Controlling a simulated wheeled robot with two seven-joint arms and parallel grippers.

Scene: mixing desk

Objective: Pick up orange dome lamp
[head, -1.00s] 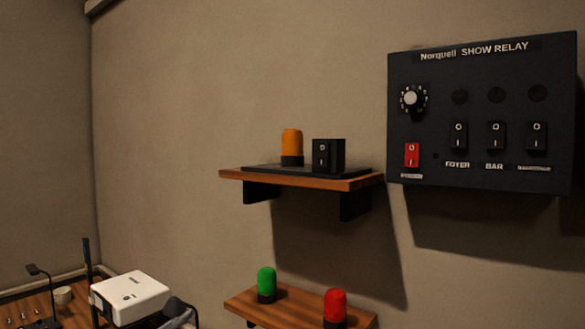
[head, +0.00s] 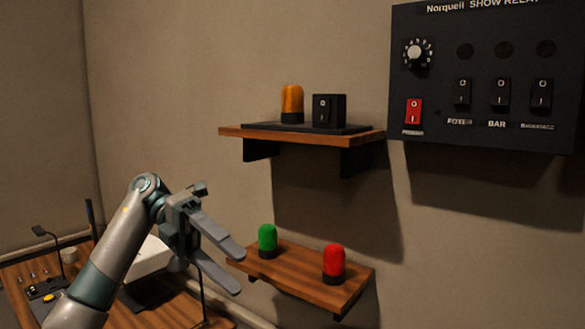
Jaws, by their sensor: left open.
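The orange dome lamp (head: 291,101) stands upright on a black base on the upper wooden shelf (head: 262,133). It is next to a black rocker switch block (head: 328,111), and both are on a thin dark tray (head: 352,129). My left gripper (head: 238,270) is open and empty, below and left of the lamp. Its fingers point right, near the left end of the lower shelf; whether they touch it I cannot tell. My right gripper is not in view.
The lower wooden shelf (head: 300,280) holds a green dome lamp (head: 267,239) and a red dome lamp (head: 333,261). A dark relay panel (head: 480,75) hangs on the wall at the right. A desk with a white box (head: 150,258) is at the lower left, partly behind my arm.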

